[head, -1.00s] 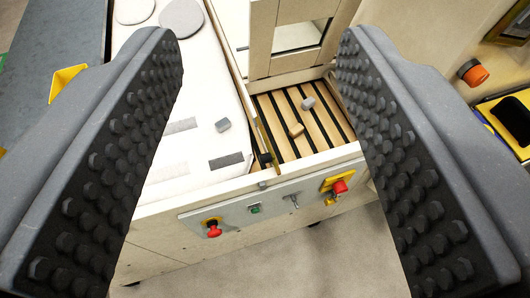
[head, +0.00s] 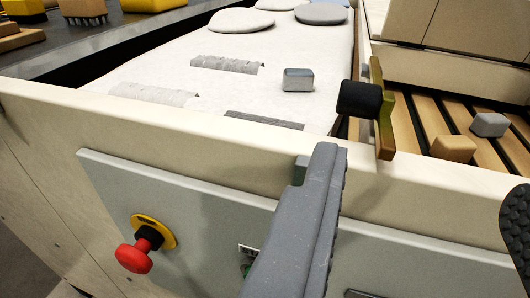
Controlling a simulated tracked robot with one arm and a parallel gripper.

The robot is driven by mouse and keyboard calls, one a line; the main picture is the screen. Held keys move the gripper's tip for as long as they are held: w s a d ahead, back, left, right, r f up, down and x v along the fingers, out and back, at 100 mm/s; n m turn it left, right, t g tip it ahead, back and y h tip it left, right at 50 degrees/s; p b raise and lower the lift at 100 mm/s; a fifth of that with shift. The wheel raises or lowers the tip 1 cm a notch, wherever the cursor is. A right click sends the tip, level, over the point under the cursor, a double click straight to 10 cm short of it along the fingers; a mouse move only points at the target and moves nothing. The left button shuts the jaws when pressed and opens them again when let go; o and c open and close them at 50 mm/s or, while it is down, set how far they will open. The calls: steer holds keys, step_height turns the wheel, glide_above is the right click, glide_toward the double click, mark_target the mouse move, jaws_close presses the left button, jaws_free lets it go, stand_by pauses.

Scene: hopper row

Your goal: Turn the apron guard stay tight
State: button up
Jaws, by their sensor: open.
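A black knob (head: 360,99) sits on an upright olive-brass bar (head: 384,115) at the cream front rail, between the white bed and the slatted bay. I take this knob and bar to be the apron guard stay; no label shows. My gripper (head: 422,172) is open and empty. Its left finger stands in front of the rail, below and left of the knob, apart from it in the picture. Only a part of its right finger shows at the right edge. The finger hides part of the grey panel.
A red stop button (head: 133,256) on a yellow ring juts from the grey panel (head: 210,205). A grey block (head: 298,79) lies on the white bed (head: 150,75). A tan block (head: 453,149) and another grey block (head: 490,125) lie on the slats.

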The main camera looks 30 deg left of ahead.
mark_target(358, 87)
steer(key=shift+y, duration=0.5)
steer(key=b+x, duration=0.1)
steer(key=x, duration=0.3)
steer(key=a+f+b+x, duration=0.1)
steer(key=x, duration=0.8)
steer(key=shift+a+f+b, duration=0.25)
steer(key=shift+a+b, duration=0.05)
steer(key=shift+b, duration=0.1)
jaws_close()
steer(key=shift+s+a, duration=0.1)
steer(key=shift+a, duration=0.35)
steer(key=shift+d, duration=0.25)
steer(key=shift+d+r+p, duration=0.1)
steer(key=shift+r+p, duration=0.05)
steer(key=shift+p, duration=0.3)
